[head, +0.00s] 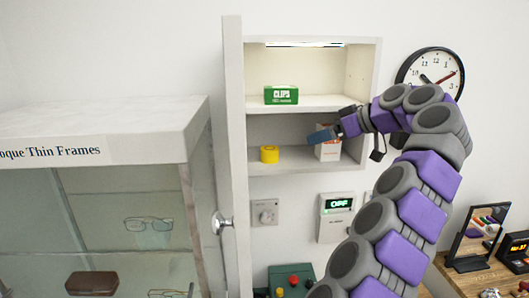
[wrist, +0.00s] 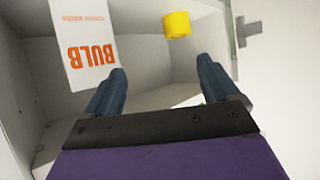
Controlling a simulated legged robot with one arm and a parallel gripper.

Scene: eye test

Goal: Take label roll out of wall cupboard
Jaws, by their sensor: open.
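The wall cupboard (head: 312,110) has two shelf levels and stands open. A yellow roll, which looks like the label roll (head: 269,154), sits on the lower shelf towards the left. It also shows at the top of the wrist view (wrist: 177,25), beyond the fingertips and apart from them. My gripper (head: 318,136) is at the lower compartment, to the right of the roll, in front of the white box. In the wrist view its blue-grey fingers (wrist: 162,72) are spread with nothing between them.
A white and orange BULB box (wrist: 88,45) stands beside the roll; it also shows in the head view (head: 328,150), partly hidden. A green CLIPS box (head: 281,95) is on the upper shelf. The open door (head: 236,150) bounds the left side.

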